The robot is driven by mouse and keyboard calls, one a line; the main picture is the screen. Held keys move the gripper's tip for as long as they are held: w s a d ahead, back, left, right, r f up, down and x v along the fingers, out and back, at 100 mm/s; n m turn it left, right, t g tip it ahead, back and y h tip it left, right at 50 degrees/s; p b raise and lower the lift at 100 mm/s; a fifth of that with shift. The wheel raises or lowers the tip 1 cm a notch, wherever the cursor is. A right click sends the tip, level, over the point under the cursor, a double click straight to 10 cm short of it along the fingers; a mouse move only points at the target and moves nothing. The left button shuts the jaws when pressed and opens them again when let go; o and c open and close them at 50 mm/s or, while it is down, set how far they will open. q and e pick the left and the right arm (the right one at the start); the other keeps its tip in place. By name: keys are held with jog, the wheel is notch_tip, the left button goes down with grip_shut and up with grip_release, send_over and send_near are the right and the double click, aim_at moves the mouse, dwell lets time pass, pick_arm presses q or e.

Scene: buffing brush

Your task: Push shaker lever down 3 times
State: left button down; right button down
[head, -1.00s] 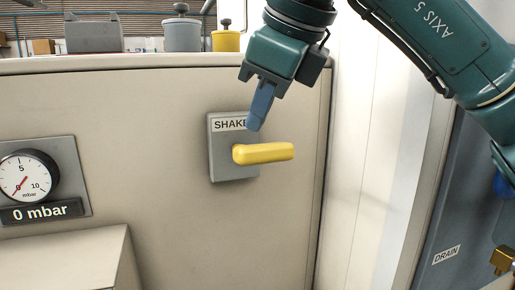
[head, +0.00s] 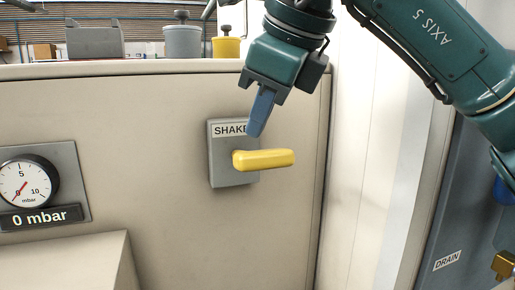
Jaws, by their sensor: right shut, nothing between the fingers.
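The yellow shaker lever (head: 265,160) sticks out to the right from a grey plate (head: 222,172) on the beige cabinet front. It lies about level. The plate's label starts with "SHAKE" and its end is hidden behind my right gripper. My right gripper (head: 257,131) is shut and empty, with its blue-grey fingers pointing down just above the lever near its pivot end. I cannot tell whether the fingertips touch the lever. My left gripper is not in view.
A pressure gauge (head: 24,182) reading 0 mbar is at the left, above a beige box-like ledge (head: 75,262). Grey and yellow canisters (head: 183,40) stand on the cabinet top. A blue-grey panel marked DRAIN (head: 446,260) with a brass fitting is at the right.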

aim_at(265, 150)
pick_arm(q)
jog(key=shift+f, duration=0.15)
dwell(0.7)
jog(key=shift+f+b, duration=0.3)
jog(key=shift+b, duration=0.05)
pick_arm(e)
jog(key=shift+s+f, duration=0.1)
jog(key=shift+f, duration=0.35)
jog(key=shift+f, duration=0.1)
pick_arm(q)
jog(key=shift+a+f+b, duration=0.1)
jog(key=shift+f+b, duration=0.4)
jog(key=shift+b, duration=0.05)
pick_arm(e)
jog(key=shift+s+d+f, duration=0.1)
jog(key=shift+s+f, duration=0.05)
jog(key=shift+f, duration=0.35)
pick_arm(q)
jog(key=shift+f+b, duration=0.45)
jog(key=shift+b, duration=0.05)
pick_arm(e)
jog(key=shift+s+f, duration=0.15)
jog(key=shift+f, duration=0.4)
pick_arm(q)
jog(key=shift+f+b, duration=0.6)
jog(key=shift+b, duration=0.05)
pick_arm(e)
jog(key=shift+s+f, duration=0.2)
jog(key=shift+f, duration=0.55)
